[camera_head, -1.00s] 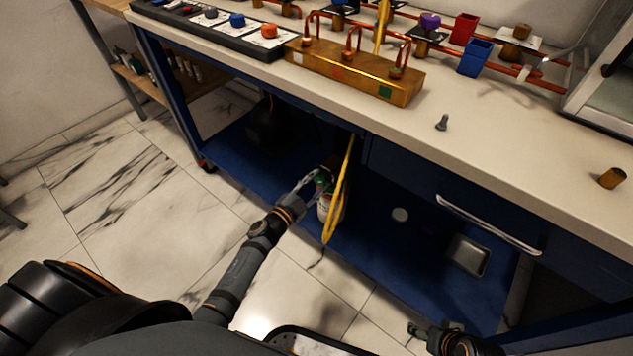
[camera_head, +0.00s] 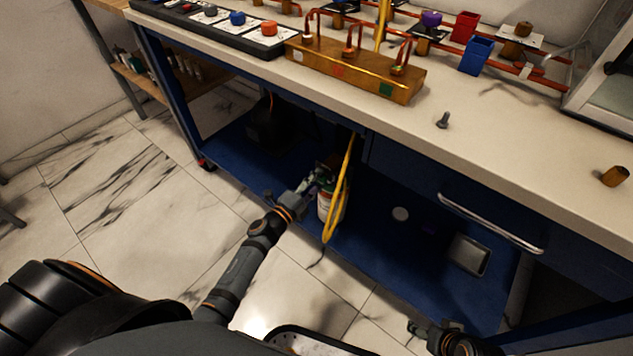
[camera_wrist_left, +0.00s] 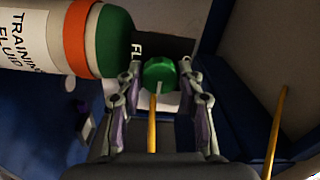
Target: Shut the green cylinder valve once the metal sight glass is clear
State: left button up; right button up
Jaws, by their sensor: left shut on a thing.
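The green cylinder valve (camera_wrist_left: 160,72) is a small faceted green knob between the fingers of my left gripper (camera_wrist_left: 161,82) in the left wrist view. My left gripper (camera_head: 321,177) is shut on it, under the bench in the head view. The cylinder (camera_wrist_left: 85,38) has a white "TRAINING FLUID" label, an orange band and a green shoulder; its white body (camera_head: 324,206) partly shows behind the hose in the head view. My right gripper (camera_head: 420,329) is low at the right, empty-looking, its jaws unclear. I cannot make out which bench part is the metal sight glass.
A yellow hose (camera_head: 341,190) hangs close beside my left gripper. The blue lower shelf (camera_head: 375,258) holds a grey tray (camera_head: 468,254). On the bench top (camera_head: 500,150) are a brass block (camera_head: 350,72) with copper tubes, coloured knobs, red and blue boxes and a bolt (camera_head: 442,120).

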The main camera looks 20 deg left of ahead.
dwell(0.5)
pick_arm(q)
jog(key=o, duration=1.2)
jog(key=shift+s, duration=0.1)
jog(key=v, duration=1.1)
jog(key=shift+s+a, duration=0.1)
jog(key=shift+s, duration=0.3)
jog(key=shift+a, duration=0.1)
